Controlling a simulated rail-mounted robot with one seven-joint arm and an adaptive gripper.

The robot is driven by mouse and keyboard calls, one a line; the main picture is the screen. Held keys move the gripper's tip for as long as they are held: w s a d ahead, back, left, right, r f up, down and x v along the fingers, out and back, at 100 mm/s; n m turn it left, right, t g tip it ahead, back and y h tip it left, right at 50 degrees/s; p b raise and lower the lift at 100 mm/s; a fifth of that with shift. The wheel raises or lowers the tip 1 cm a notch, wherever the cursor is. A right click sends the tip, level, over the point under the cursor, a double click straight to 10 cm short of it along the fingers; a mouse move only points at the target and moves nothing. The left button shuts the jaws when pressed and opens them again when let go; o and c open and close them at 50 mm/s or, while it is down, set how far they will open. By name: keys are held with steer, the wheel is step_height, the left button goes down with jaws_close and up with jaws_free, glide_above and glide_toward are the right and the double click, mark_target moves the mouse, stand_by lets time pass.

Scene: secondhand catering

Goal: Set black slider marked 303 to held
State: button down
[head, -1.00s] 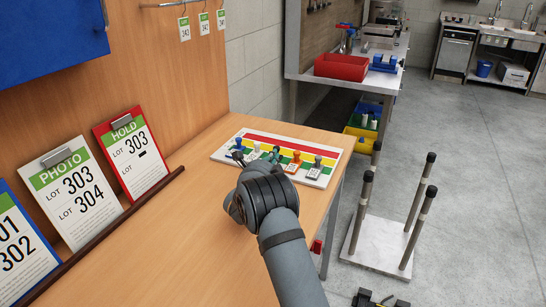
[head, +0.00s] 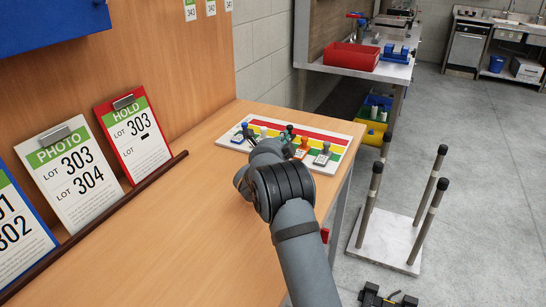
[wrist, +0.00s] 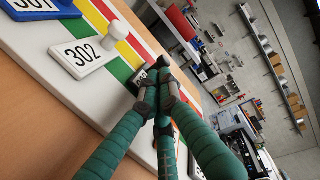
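A white board (head: 228,142) with red, yellow and green stripes holds a row of sliders. A black slider plate (wrist: 140,77) sits on the green stripe in the wrist view, its number mostly covered by my fingers. It is beside the white 302 slider (wrist: 78,53). My gripper (wrist: 160,90) has teal fingers with dark tips, bunched together over the black plate where its knob would be. The knob is hidden, so I cannot tell if it is between the tips. In the head view my wrist covers the black slider, and teal fingers (head: 288,131) show just beyond it.
A blue slider (head: 245,131), an orange slider (head: 301,148) and a grey slider (head: 322,154) stand close by on the board. The red HOLD card (head: 134,137) lists 303; the PHOTO card (head: 72,174) lists 303 and 304. The desk front is clear.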

steer(key=b+v, duration=0.2)
steer(key=v, duration=0.9)
steer(key=shift+s+b, duration=0.25)
steer(key=shift+b, duration=0.1)
steer(key=p+x, duration=0.6)
steer(key=x, duration=0.8)
steer(key=shift+r, duration=0.1)
steer(key=shift+w+p, duration=0.1)
steer(key=shift+p, duration=0.2)
steer(key=shift+s+a, duration=0.15)
steer(key=shift+s, duration=0.4)
steer(key=shift+w, duration=0.15)
steer(key=shift+f+b, duration=0.2)
steer(key=shift+b, duration=0.7)
